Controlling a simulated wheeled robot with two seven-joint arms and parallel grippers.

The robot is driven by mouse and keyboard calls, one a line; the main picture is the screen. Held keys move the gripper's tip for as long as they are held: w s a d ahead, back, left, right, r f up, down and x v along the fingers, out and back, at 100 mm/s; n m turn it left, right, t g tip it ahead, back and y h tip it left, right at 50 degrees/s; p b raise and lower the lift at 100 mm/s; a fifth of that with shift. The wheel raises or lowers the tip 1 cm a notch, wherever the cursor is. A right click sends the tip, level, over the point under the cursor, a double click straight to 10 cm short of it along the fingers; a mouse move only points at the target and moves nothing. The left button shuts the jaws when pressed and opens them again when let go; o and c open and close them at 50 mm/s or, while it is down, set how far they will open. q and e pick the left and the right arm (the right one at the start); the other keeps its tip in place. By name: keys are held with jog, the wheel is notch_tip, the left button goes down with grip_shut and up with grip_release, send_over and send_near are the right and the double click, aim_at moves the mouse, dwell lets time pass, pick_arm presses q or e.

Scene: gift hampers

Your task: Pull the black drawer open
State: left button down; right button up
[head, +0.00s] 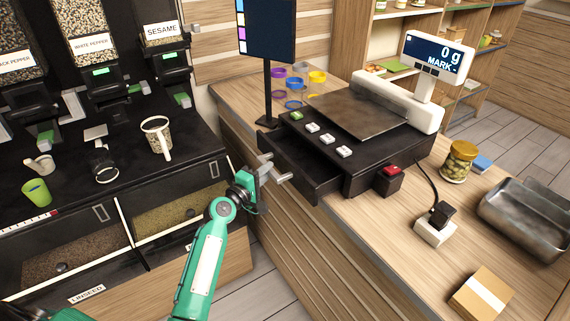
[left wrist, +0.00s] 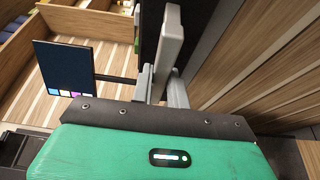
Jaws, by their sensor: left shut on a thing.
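The black drawer (head: 305,163) sits in the black cabinet (head: 365,160) under the scale on the wooden counter. It stands partly open, and its dark interior shows and looks empty. My left gripper (head: 274,172) is at the drawer's front and shut on its grey handle. In the left wrist view the handle (left wrist: 169,40) is a pale bar between the two fingers (left wrist: 160,85). The fingers hide part of the handle in the head view. My right gripper is in neither view.
A screen on a pole (head: 267,40) stands behind the drawer. A red button box (head: 387,180), a jar (head: 459,161), a metal tray (head: 525,215) and a cardboard box (head: 481,293) are on the counter.

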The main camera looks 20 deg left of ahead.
pick_arm(q)
jog(key=s+a+b, duration=0.1)
jog(key=s+a, duration=0.5)
jog(key=s, duration=0.2)
jog(key=shift+s+a, duration=0.15)
jog(key=shift+a, duration=0.05)
jog(key=c, duration=1.4)
grip_release()
jog(key=shift+o, duration=0.2)
jog(key=shift+s, duration=0.1)
jog(key=b+v, duration=0.4)
jog(key=v, duration=0.9)
jog(key=shift+s+a, duration=0.2)
jog(key=shift+f, duration=0.1)
